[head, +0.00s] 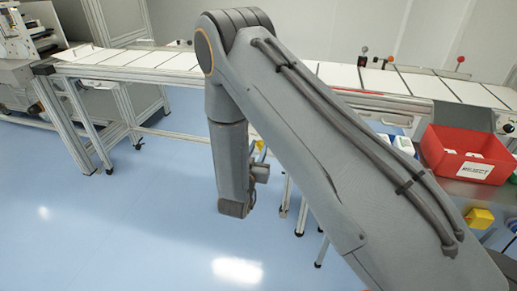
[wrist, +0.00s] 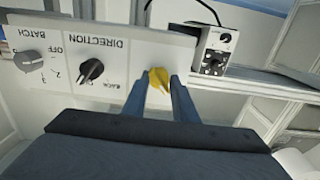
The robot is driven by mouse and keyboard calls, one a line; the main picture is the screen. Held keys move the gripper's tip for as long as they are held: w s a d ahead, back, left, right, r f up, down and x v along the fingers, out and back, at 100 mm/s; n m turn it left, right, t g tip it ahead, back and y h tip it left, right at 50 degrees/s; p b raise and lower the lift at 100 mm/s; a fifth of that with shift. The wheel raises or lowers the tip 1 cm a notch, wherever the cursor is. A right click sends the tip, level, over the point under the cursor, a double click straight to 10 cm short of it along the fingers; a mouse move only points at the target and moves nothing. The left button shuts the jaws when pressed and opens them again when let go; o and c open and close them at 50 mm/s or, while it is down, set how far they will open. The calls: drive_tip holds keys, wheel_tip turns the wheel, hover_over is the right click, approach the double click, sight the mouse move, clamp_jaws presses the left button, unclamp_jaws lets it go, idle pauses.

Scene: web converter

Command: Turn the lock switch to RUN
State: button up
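In the wrist view a yellow switch (wrist: 158,80) sits on a pale control panel (wrist: 120,72), which appears upside down. I take it to be the lock switch; its own label is not readable, so I cannot tell its setting. My gripper (wrist: 161,84) points at it, with one finger on each side of the yellow handle. The fingers stand apart, and narrow gaps seem to show beside the handle. Whether either finger touches it is unclear. In the head view my arm hides most of the panel area.
Left of the switch are a black DIRECTION knob (wrist: 91,70) and a grey BATCH knob (wrist: 28,61). A small box with a dial (wrist: 214,52) stands to the right. In the head view a conveyor (head: 130,62) runs behind my arm; a red reject bin (head: 462,158) is at right.

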drive_tip(key=shift+c, duration=1.4)
drive_tip(key=shift+d, duration=0.1)
drive_tip(key=m, duration=0.3)
drive_tip(key=shift+m, duration=0.4)
drive_tip(key=m, duration=0.4)
drive_tip(key=shift+s+d+f+m, duration=0.1)
drive_tip(key=shift+d+m, duration=0.05)
drive_tip(key=shift+m, duration=0.15)
drive_tip(key=m, duration=0.4)
drive_tip(key=shift+f+b, duration=0.1)
drive_tip(key=shift+b, duration=0.2)
drive_tip(key=shift+f+m+b, duration=0.1)
drive_tip(key=shift+m+b, duration=0.25)
drive_tip(key=shift+m, duration=2.45)
drive_tip(key=shift+s, duration=0.1)
